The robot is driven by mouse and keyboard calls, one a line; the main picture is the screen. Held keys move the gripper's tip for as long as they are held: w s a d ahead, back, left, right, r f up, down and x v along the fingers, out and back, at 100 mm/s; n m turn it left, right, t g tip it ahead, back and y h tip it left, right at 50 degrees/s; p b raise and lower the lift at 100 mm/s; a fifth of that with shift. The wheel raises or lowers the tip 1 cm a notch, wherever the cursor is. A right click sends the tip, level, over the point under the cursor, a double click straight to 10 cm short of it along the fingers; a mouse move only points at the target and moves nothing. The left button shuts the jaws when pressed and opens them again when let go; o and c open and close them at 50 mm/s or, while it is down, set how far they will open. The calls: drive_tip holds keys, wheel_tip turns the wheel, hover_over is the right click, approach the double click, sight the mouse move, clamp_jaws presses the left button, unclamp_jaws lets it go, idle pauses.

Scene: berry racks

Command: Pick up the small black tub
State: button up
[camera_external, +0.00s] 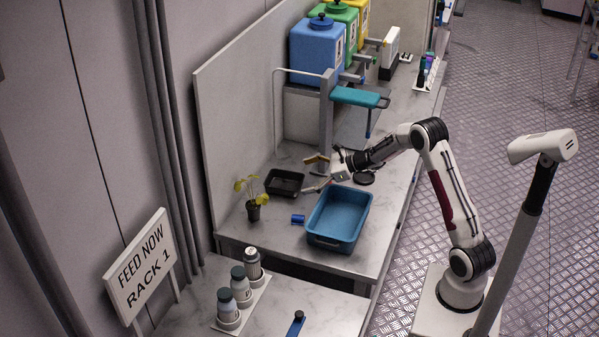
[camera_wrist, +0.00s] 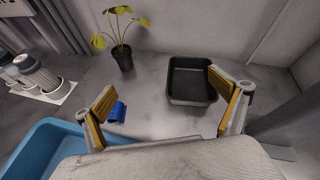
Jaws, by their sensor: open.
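The small black tub (camera_external: 285,183) sits on the marble bench near the back panel, between the potted plant and the metal stand. In the wrist view the tub (camera_wrist: 191,84) is upright and looks empty, ahead of the right finger, which overlaps its right edge in the picture. My gripper (camera_external: 316,173) is open and empty, to the right of the tub in the external view. In the wrist view my gripper (camera_wrist: 168,108) shows both orange-padded fingers spread wide. I cannot tell whether a finger touches the tub.
A blue tray (camera_external: 340,215) stands in front of the tub. A small blue cylinder (camera_external: 298,219) lies beside it. A potted plant (camera_external: 253,205) stands left of the tub, and a grey stand (camera_external: 327,125) with a teal top rises behind. White bottles (camera_external: 242,287) stand on the nearer bench.

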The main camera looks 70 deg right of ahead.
sight(284, 187)
drive_tip(key=d+f+m, duration=0.1)
drive_tip(key=d, duration=0.1)
drive_tip(key=d+f+m+h, duration=0.1)
drive_tip(key=d+f, duration=0.1)
drive_tip(key=d+f+m, duration=0.1)
drive_tip(key=d, duration=0.2)
drive_tip(key=shift+w+f+m+t+h, duration=0.1)
drive_tip(key=shift+f+m+t+h, duration=0.1)
drive_tip(key=shift+m+t+h, duration=0.15)
drive_tip(key=shift+w+a, duration=0.1)
drive_tip(key=shift+x, duration=3.15)
drive_tip(key=shift+w+f, duration=0.1)
drive_tip(key=shift+a+x, duration=0.15)
drive_tip(key=shift+x, duration=0.55)
drive_tip(key=shift+a+x, duration=0.15)
drive_tip(key=shift+x, duration=1.75)
drive_tip(key=shift+f, duration=0.1)
